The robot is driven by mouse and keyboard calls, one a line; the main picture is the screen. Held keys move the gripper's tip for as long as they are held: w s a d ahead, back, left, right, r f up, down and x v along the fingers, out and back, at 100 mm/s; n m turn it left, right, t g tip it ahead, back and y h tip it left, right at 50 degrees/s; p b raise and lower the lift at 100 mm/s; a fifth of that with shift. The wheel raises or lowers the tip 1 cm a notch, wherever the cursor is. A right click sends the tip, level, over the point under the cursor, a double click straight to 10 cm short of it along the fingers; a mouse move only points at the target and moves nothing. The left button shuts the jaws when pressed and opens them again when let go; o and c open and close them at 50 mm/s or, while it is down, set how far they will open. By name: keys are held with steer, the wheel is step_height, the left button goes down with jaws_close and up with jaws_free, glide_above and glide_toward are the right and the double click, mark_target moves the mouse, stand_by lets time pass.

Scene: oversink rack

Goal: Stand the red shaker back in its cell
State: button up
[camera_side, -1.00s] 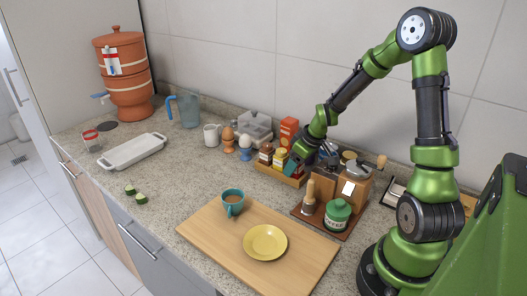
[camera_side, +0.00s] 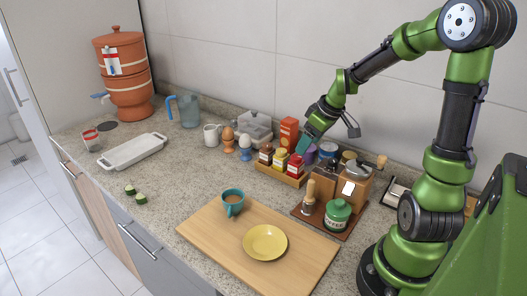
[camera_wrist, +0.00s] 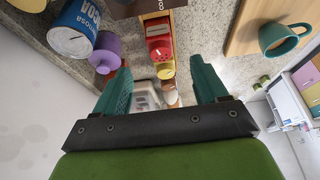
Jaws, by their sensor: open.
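An orange box (camera_side: 288,131) stands behind the rack. A purple container (camera_side: 309,153) and a blue cocoa tin (camera_wrist: 74,30) are close to its right. A wooden board (camera_side: 210,237) with a teal mug (camera_side: 232,203) and yellow plate (camera_side: 265,242) lies in front.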

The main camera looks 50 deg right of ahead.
steer(key=s+a+r+m+t+y, duration=0.1)
steer(key=s+a+r, duration=0.3)
steer(key=a, duration=0.6)
steer(key=s+a+r+m+t+y, duration=0.1)
steer(key=s+a+r+m, duration=0.2)
steer(key=a, duration=0.7)
step_height(320, 180, up, 4)
steer(key=shift+s+a+t, duration=0.15)
steer(key=shift+s+t, duration=0.25)
steer(key=shift+s, duration=0.8)
